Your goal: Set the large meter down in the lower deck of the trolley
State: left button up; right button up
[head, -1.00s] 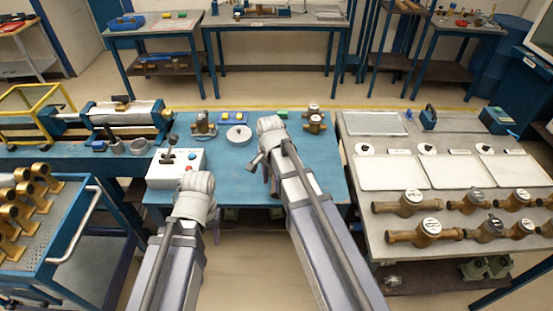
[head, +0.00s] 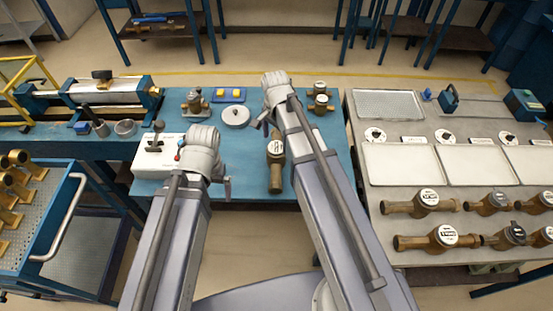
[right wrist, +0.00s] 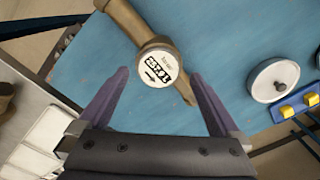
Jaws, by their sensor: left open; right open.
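The large meter (head: 276,164) is a brass body with a white round dial, lying on the blue bench (head: 240,160) between my two arms. In the right wrist view the meter (right wrist: 157,66) lies just ahead of my right gripper (right wrist: 158,75), which is open with nothing between its fingers. In the head view my right gripper (head: 262,120) is partly hidden by its wrist. My left gripper (head: 225,187) is open beside the white control box. The trolley (head: 68,208) stands at the left; its lower deck (head: 85,250) shows bare metal below the upper deck.
Several brass fittings (head: 15,180) fill the trolley's upper deck. A grey table (head: 365,210) with several meters and trays is at right.

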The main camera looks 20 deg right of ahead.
aim_at(276, 147)
notch_tip(276, 147, down, 6)
jog(key=b, duration=0.4)
jog(key=shift+w+r+b, duration=0.1)
jog(key=shift+r+b, duration=0.05)
jog(key=shift+b, duration=0.2)
notch_tip(276, 147, down, 5)
jog(key=b, duration=0.5)
jog(key=shift+d, duration=0.15)
jog(key=shift+c, duration=0.4)
grip_shut()
